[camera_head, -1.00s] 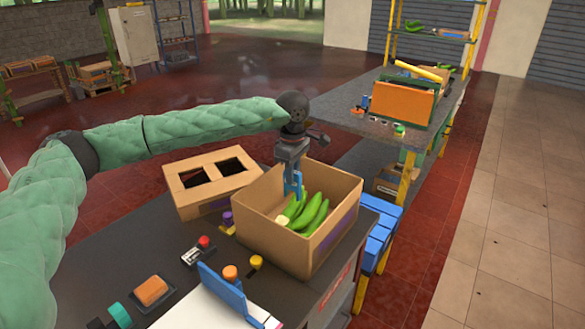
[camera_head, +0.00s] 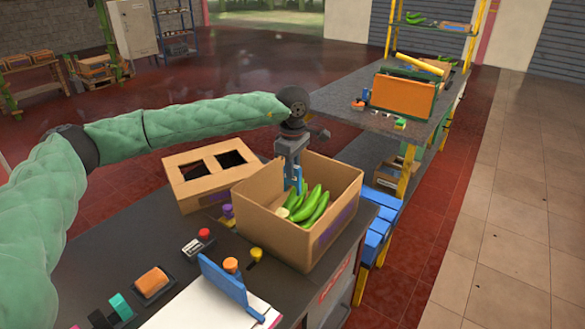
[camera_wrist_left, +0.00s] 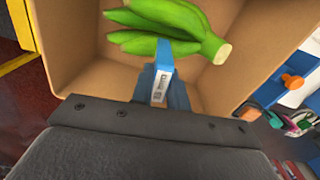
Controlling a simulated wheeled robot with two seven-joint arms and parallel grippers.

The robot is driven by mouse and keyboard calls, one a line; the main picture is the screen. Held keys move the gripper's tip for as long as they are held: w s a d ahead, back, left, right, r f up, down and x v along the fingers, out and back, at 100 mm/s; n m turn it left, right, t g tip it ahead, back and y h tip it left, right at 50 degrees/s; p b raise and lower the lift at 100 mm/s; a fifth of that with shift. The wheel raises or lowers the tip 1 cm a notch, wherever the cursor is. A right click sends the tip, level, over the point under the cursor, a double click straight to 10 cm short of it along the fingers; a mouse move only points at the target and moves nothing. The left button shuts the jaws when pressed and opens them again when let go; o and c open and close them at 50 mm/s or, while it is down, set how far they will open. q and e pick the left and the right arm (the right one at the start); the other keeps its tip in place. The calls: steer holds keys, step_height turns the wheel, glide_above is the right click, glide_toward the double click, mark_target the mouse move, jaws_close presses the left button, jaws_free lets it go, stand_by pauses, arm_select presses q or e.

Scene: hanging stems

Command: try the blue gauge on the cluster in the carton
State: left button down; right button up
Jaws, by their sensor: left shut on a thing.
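The blue gauge (camera_head: 299,184) is held in my left gripper (camera_head: 293,176), which is shut on it and points down into the open brown carton (camera_head: 278,232). The cluster of green bananas (camera_head: 315,209) lies in the carton. In the left wrist view, the gauge (camera_wrist_left: 163,62) has a pale label, and its far end overlaps the middle of the cluster (camera_wrist_left: 172,18). I cannot tell whether they touch. The cut stem end (camera_wrist_left: 222,54) shows to the right of the gauge. My right gripper is in no view.
A brown box with two openings (camera_head: 208,192) stands behind the carton to the left. A blue upright plate (camera_head: 228,286), an orange block (camera_head: 152,282) and small coloured knobs are on the near bench. Blue slatted crates (camera_head: 376,236) stand right of it.

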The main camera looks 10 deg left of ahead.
arm_select(q)
steer(key=shift+f+b, duration=1.15)
steer(key=shift+f, duration=0.25)
stand_by(1.4)
steer(key=shift+r+b, duration=0.15)
steer(key=shift+b, duration=0.2)
stand_by(0.4)
stand_by(1.0)
steer(key=shift+b, duration=0.5)
steer(key=shift+f, duration=0.2)
stand_by(0.4)
steer(key=shift+r, duration=0.1)
stand_by(0.5)
steer(key=shift+r+p, duration=0.6)
steer(key=shift+r, duration=3.6)
